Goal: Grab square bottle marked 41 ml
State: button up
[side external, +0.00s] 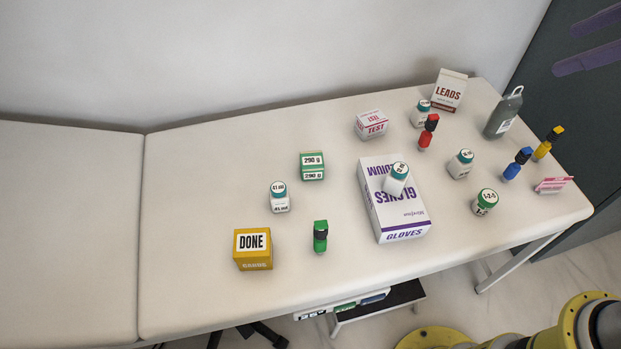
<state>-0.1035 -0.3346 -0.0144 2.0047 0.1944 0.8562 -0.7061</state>
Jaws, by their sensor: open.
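The square bottle marked 41 ml (280,204) stands upright on the padded table, left of the glove box. It is white with a teal cap, and the label on top reads 41 ml. My gripper (564,48) shows at the upper right edge as two purple fingers, apart from each other with nothing between them. It is far to the right of the bottle and touches nothing I can see.
Near the bottle are a green 290 g box (312,167), a yellow DONE box (253,250) and a green-and-black vial (320,236). A glove box (402,222) carries a similar white bottle (396,181). Several items crowd the right; the table's left (70,230) is bare.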

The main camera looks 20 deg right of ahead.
jog(key=w+a+f+n+g+y, duration=0.1)
jog(key=w+a+f+n+y, duration=0.2)
jog(key=w+a, duration=0.85)
jog(key=n+g+h, duration=0.1)
jog(key=n+g, duration=0.4)
jog(key=g, duration=0.1)
send_over(282, 187)
jog(key=d, duration=0.4)
notch_tip(282, 187, down, 30)
jog(key=x, duration=0.6)
jog(key=shift+s+a+f, duration=0.15)
jog(key=shift+a+f, duration=0.15)
jog(key=shift+x, duration=2.95)
jog(key=shift+w+d, duration=0.15)
jog(key=shift+w, duration=0.05)
grip_shut()
